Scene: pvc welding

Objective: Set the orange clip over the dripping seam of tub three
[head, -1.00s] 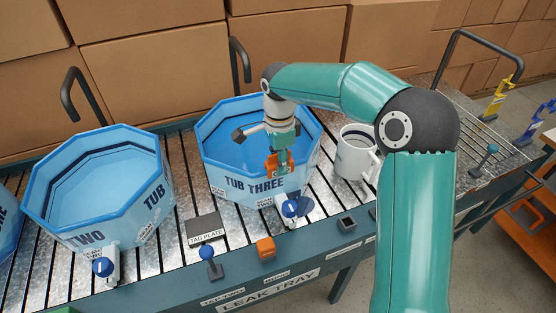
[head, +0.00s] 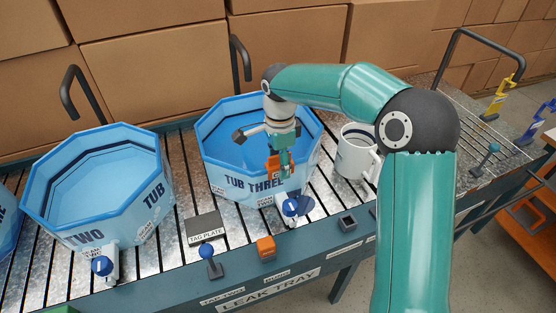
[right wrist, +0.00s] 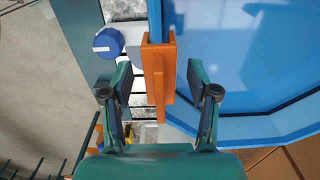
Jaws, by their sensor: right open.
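Tub three (head: 235,183) is a blue eight-sided tub on the slatted table in the head view. Its inside (right wrist: 245,50) fills the right of the right wrist view. The orange clip (head: 272,168) is at the front wall of tub three. In the right wrist view the clip (right wrist: 156,62) stands over the tub's rim, between my finger pads. My right gripper (head: 282,169) is open, one finger on each side of the clip with gaps showing. The seam under the clip is hidden, and I see no drip. My left gripper is not in view.
A blue-knobbed valve (head: 291,207) sticks out in front of tub three, close to the gripper. Tub two (head: 75,215) stands to the left, a white mug (head: 352,160) to the right. A tag plate (head: 204,226) and an orange block (head: 266,248) are along the front edge.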

